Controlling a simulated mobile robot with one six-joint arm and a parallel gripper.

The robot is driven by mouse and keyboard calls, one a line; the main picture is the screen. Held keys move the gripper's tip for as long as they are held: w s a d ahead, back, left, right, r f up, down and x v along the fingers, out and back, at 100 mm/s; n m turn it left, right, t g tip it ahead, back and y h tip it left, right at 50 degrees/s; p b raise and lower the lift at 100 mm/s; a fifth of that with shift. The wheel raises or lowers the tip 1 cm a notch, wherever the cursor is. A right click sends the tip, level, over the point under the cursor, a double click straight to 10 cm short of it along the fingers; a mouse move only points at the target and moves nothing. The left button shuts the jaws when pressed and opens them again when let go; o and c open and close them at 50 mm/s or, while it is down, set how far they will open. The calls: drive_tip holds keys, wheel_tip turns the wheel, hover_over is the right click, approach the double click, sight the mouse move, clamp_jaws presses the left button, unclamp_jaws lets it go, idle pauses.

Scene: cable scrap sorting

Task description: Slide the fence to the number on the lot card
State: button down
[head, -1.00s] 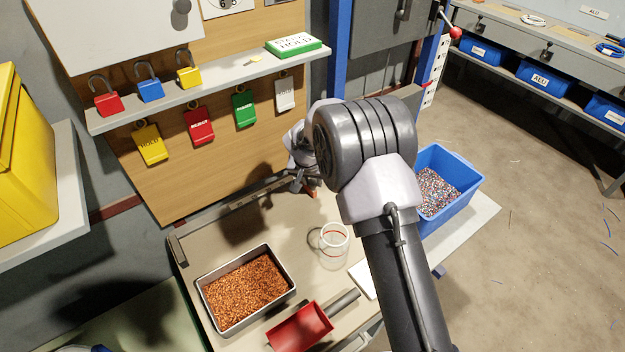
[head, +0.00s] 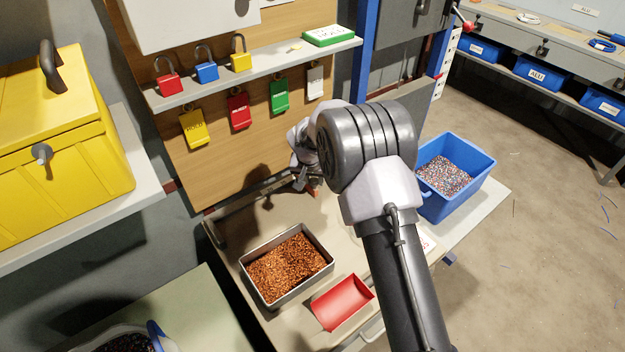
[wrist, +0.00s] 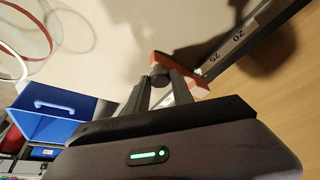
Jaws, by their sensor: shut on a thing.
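The orange-red fence (wrist: 182,72) sits on a rail with a printed scale (wrist: 236,38) in the wrist view; the numbers 20 and 25 can be read beside it. My gripper (wrist: 161,80) is shut on the fence's dark knob. In the head view the rail (head: 240,207) runs along the back of the bench, and a bit of the fence (head: 314,192) shows below my gripper (head: 306,182). A white card with red marks (head: 426,242) is partly hidden by my arm; I cannot read it or tell whether it is the lot card.
A metal tray of copper granules (head: 262,298) and a red scoop (head: 343,302) lie on the bench. A blue bin (head: 452,205) stands at right. A shelf with padlocks (head: 270,68) and hanging tags is above. A clear, red-ringed vessel (wrist: 40,30) shows in the wrist view.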

drive_tip(key=shift+d, duration=0.1)
drive_tip(key=c, duration=1.1)
unclamp_jaws()
drive_tip(key=p+v, duration=0.5)
drive_tip(key=v, duration=1.2)
drive_tip(key=shift+r, duration=0.25)
drive_tip(key=shift+r, duration=0.1)
